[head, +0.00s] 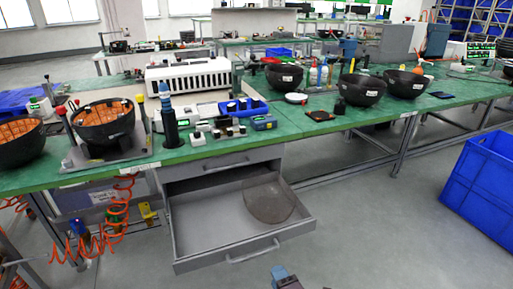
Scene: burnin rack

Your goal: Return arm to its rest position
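My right gripper (284,278) shows only as a small grey and blue part at the bottom edge, a little right of the middle. It is low, in front of the open drawer (212,222), and apart from it. Its fingers are too small and cut off to tell whether they are open or shut, and I see nothing held. The rest of the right arm is out of view. I cannot make out my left gripper in the head view.
Black bowls (362,89) and small tools stand on the bench. A blue crate (482,185) stands at the right. Grey floor (385,235) lies clear between.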

